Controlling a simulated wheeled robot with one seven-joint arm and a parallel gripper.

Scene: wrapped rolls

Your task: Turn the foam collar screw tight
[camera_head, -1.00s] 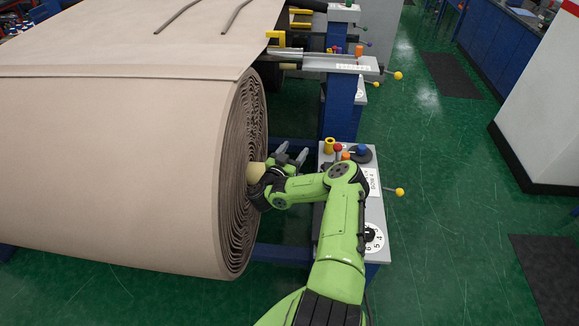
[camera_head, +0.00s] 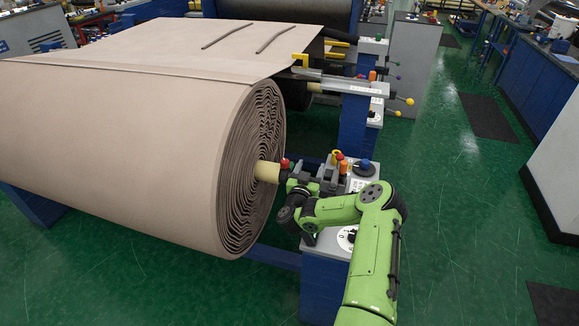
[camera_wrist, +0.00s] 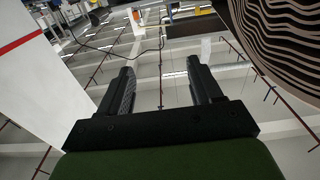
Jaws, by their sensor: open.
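A tan cylindrical collar (camera_head: 266,171) sticks out of the centre of the big beige wound roll (camera_head: 255,150). A red knob (camera_head: 284,162) stands upright just beyond its outer end, and I cannot tell whether it is the collar screw. My gripper (camera_head: 318,172) is to the right of the collar and knob, apart from the collar, partly blended with the dark wrist. In the wrist view, my gripper (camera_wrist: 160,80) has its two dark fingers wide apart with nothing between them. The roll's spiral edge (camera_wrist: 285,35) shows at upper right there; the collar and knob do not.
A grey control box (camera_head: 325,240) with coloured knobs and a dial stands behind and under my arm. A second roller stand (camera_head: 350,125) with a yellow-tipped lever is further back.

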